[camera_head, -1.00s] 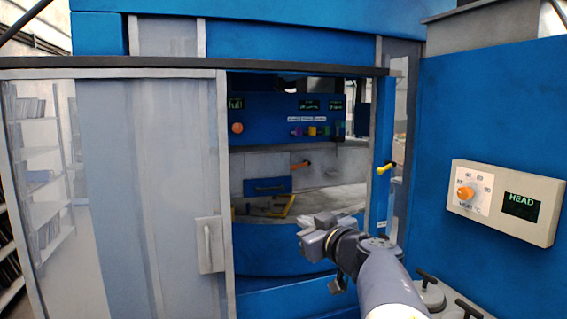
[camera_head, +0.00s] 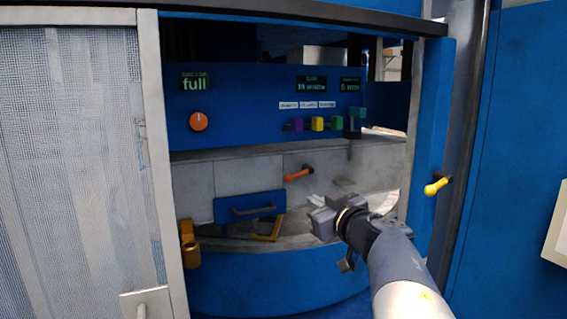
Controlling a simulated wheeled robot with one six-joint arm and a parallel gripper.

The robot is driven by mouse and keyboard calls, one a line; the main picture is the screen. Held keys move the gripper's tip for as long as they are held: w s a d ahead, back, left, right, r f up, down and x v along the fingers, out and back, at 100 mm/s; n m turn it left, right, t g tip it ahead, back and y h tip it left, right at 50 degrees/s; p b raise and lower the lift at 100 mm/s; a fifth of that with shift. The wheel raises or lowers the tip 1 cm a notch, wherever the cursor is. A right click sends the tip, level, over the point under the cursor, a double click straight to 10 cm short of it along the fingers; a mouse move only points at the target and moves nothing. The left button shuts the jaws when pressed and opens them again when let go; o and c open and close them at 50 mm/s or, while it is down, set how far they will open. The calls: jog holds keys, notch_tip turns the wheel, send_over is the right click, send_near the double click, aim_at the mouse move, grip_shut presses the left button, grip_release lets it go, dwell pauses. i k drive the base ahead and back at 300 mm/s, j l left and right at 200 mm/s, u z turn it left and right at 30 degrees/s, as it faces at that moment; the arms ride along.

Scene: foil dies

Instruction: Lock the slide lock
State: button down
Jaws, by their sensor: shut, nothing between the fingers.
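I see no label naming the slide lock. An orange lever (camera_head: 299,174) juts out from the grey panel inside the machine opening, tilted up to the right. A yellow-tipped lever (camera_head: 437,186) sits on the blue right-hand frame. A blue drawer front (camera_head: 249,206) with a dark handle is below and left of the orange lever. My gripper (camera_head: 316,210) is shut and empty at the opening. In the picture it is below and right of the orange lever, apart from it, and left of the yellow lever. I cannot tell its depth from the panel.
A mesh sliding door (camera_head: 75,150) with a pale frame covers the left side. An orange knob (camera_head: 198,121), coloured blocks (camera_head: 317,124) and displays are on the blue back panel. A gold bracket (camera_head: 188,243) is at the lower left of the opening. The blue right frame bounds the opening.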

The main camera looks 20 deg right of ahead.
aim_at(307, 169)
jog(key=i+l, duration=0.2)
jog(key=i, duration=0.2)
jog(key=i+l+z, duration=0.1)
jog(key=i, duration=0.35)
jog(key=l, duration=0.1)
